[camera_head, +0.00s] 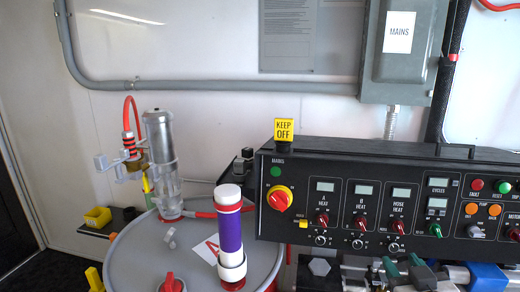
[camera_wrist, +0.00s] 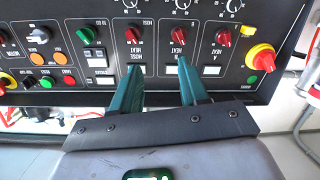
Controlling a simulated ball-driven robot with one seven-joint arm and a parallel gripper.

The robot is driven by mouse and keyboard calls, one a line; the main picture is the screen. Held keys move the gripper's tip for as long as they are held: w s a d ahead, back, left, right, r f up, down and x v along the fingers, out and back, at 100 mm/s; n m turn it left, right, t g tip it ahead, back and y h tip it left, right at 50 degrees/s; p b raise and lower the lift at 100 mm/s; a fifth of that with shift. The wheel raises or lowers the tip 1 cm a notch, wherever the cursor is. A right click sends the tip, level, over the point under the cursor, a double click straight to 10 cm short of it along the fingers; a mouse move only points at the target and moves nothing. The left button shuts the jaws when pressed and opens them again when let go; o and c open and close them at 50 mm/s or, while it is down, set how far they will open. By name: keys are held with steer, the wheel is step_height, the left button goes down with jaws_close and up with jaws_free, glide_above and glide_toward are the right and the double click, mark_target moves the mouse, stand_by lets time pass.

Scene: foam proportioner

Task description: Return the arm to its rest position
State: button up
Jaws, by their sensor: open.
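My gripper (camera_wrist: 160,66) shows in the wrist view, with two teal fingers spread apart and nothing between them. The view is upside down; the fingers appear in front of the black control panel (camera_wrist: 120,50), close to the hose heat and B heat displays. I cannot tell the gap between fingertips and panel. In the head view the same panel (camera_head: 343,240) is unobstructed on its front, and I cannot make out my gripper there.
A drum (camera_head: 135,268) at left carries a clear-bodied pump (camera_head: 161,150) and a purple-banded cylinder (camera_head: 229,232). A yellow keep-off tag (camera_head: 284,130) stands on the panel. A grey mains box (camera_head: 402,50) hangs above. Valves and fittings crowd below the panel.

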steer(key=s+f+g, duration=0.4)
steer(key=s+f, duration=0.2)
steer(key=f, duration=0.5)
steer(key=s+f+g, duration=0.3)
steer(key=s+f, duration=0.2)
steer(key=s, duration=0.4)
steer(key=s+f+m+g+y, duration=0.1)
steer(key=s+f+g, duration=0.3)
steer(key=s, duration=0.5)
steer(key=s+f+g+y, duration=0.1)
steer(key=s+f+g, duration=0.2)
steer(key=s+f, duration=0.5)
steer(key=shift+s+a+f, duration=0.15)
steer(key=shift+s+a, duration=0.2)
steer(key=shift+s, duration=0.35)
